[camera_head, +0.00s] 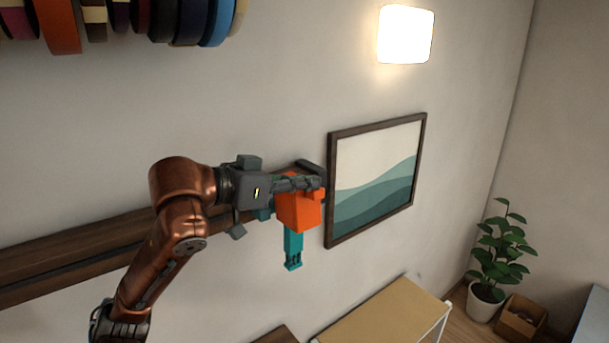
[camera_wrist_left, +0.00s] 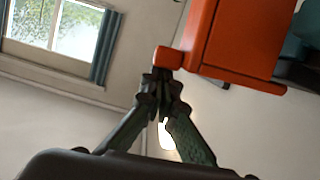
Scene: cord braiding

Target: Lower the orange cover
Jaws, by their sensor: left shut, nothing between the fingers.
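The orange cover (camera_head: 299,210) is a boxy piece on the wall-mounted rail, with a teal body (camera_head: 293,246) sticking out below it. In the left wrist view the cover (camera_wrist_left: 243,42) fills the upper right, and a small orange tab (camera_wrist_left: 167,58) juts from its side. My left gripper (camera_head: 316,183) is shut and empty, with its fingers across the top of the cover in the head view. In the left wrist view its closed fingertips (camera_wrist_left: 160,82) are right by the tab; whether they touch it I cannot tell. My right gripper is not in view.
A dark wooden rail (camera_head: 80,245) runs along the wall behind my left arm. A framed picture (camera_head: 376,180) hangs close to the right of the cover. Coloured rolls (camera_head: 160,20) hang at the upper left. A tan-topped table (camera_head: 385,315) stands below.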

